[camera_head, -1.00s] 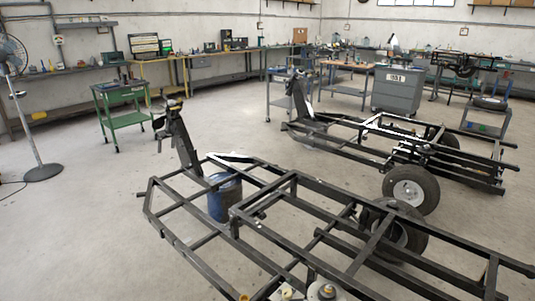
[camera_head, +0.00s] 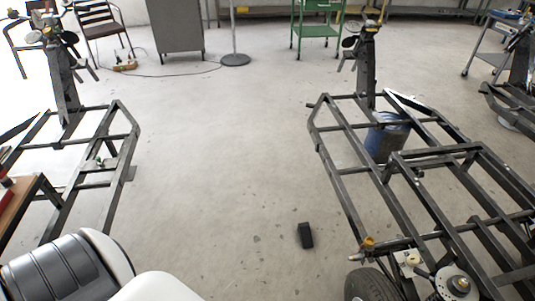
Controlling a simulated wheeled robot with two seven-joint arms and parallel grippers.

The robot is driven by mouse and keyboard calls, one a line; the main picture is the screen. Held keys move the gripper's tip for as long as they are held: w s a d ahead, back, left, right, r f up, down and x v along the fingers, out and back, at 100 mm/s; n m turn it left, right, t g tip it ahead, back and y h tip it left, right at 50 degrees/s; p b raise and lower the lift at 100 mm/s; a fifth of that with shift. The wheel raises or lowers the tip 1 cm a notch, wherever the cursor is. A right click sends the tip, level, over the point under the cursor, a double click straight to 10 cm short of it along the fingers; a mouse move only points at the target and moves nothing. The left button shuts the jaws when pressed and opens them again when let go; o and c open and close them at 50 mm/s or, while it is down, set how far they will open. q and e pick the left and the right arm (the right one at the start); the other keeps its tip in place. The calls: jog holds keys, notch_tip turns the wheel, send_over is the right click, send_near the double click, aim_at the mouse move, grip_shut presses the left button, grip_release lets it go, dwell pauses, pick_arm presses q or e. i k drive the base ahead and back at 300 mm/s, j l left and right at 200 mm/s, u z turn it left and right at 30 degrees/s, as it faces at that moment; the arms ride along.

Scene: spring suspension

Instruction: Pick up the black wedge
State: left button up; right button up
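The black wedge (camera_head: 305,235) is a small dark block lying on the bare concrete floor, at the lower middle of the head view. It lies left of the right-hand frame and apart from it. My left and right grippers are not in view. A white and dark grey rounded part, probably my own arm or body, shows at the lower left, well left of the wedge.
A black tubular vehicle frame (camera_head: 342,184) stands on the right, with a wheel (camera_head: 370,287) and a blue drum (camera_head: 386,140). Another frame (camera_head: 122,150) stands on the left. A green cart (camera_head: 318,30) stands at the back.

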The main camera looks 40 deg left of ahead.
aim_at(303, 228)
jog(key=u, duration=0.7)
jog(key=z, duration=0.35)
jog(key=i+j+z, duration=0.3)
jog(key=j+z, duration=0.35)
jog(key=i+j+z, duration=0.15)
jog(key=z, duration=0.15)
jog(key=j, duration=0.05)
